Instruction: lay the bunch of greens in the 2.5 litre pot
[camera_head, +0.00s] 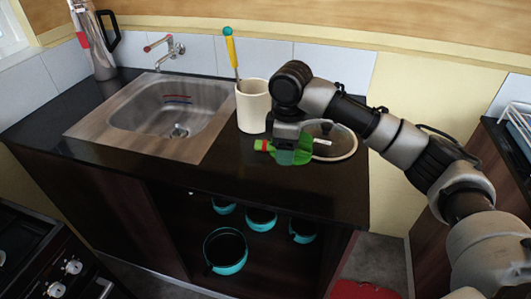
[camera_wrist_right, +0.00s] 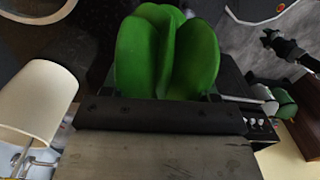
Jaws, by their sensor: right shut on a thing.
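My right gripper (camera_head: 288,135) is shut on the green bunch of greens (camera_head: 292,157), low over the dark counter, right of the sink. In the right wrist view the greens (camera_wrist_right: 165,52) are several rounded leaves standing out beyond the gripper. I cannot tell whether they touch the counter. Several teal pots with dark insides stand in the open cabinet below. The largest-looking pot (camera_head: 225,250) is at the front; smaller-looking ones (camera_head: 261,219) are behind it. No volume marking is readable. A dark arm-like shape (camera_wrist_right: 285,45) in the wrist view may be my left arm; its jaws are unclear.
A white crock (camera_head: 253,106) holding a yellow-and-blue-handled utensil stands close left of my right gripper. A round pale rim (camera_head: 352,148) shows just right of the greens. The sink (camera_head: 165,105) is left. The counter's front edge overhangs the pots. A stove (camera_head: 62,265) is lower left.

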